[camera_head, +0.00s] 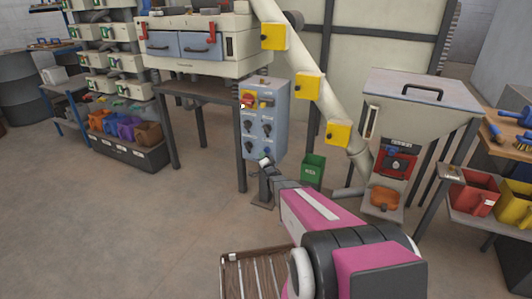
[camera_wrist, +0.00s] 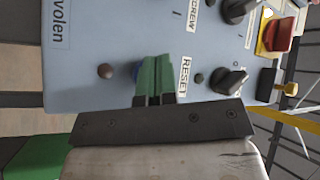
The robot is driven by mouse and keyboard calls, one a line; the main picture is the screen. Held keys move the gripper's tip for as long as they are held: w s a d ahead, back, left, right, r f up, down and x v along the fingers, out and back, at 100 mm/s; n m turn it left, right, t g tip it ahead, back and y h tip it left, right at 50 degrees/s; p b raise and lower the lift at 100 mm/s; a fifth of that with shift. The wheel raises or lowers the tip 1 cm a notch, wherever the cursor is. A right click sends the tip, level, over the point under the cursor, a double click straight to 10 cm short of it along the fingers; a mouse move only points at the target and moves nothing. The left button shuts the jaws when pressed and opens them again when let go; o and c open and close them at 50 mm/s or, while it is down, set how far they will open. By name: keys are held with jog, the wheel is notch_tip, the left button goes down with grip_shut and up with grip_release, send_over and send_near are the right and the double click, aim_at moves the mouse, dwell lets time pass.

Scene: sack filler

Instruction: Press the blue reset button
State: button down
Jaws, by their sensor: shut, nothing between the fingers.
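The blue reset button (camera_wrist: 136,70) shows only as a sliver in the wrist view, mostly hidden behind my gripper's green fingers. It sits on the grey-blue control panel (camera_head: 265,118), beside the RESET label (camera_wrist: 186,76). My gripper (camera_wrist: 156,60) is shut and empty, its fingertips in front of the panel between the button and the label. I cannot tell whether they touch the button. In the head view my gripper (camera_head: 264,162) is at the panel's lower part, and the button cannot be made out.
A dark red lamp or button (camera_wrist: 105,71) is beside the blue one. A green bin (camera_head: 313,169) stands right of the panel. A slatted rack (camera_head: 255,272) is low in front.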

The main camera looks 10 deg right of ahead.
jog(key=shift+s+a, duration=0.9)
jog(key=shift+s, duration=0.3)
jog(key=shift+s+a, duration=0.85)
jog(key=shift+s, duration=0.35)
jog(key=s+r+n+g+h, duration=0.1)
jog(key=s+r+n+g, duration=0.1)
jog(key=s+g, duration=0.4)
jog(key=s+d+r+n+g+h, duration=0.1)
jog(key=s+n+g, duration=0.3)
jog(key=s, duration=1.3)
jog(key=s+r+n+g, duration=0.3)
jog(key=s+n+g, duration=0.1)
jog(key=s+g, duration=0.6)
jog(key=shift+s+d+r+h, duration=0.25)
jog(key=shift+s+d+h, duration=0.15)
jog(key=shift+s, duration=0.45)
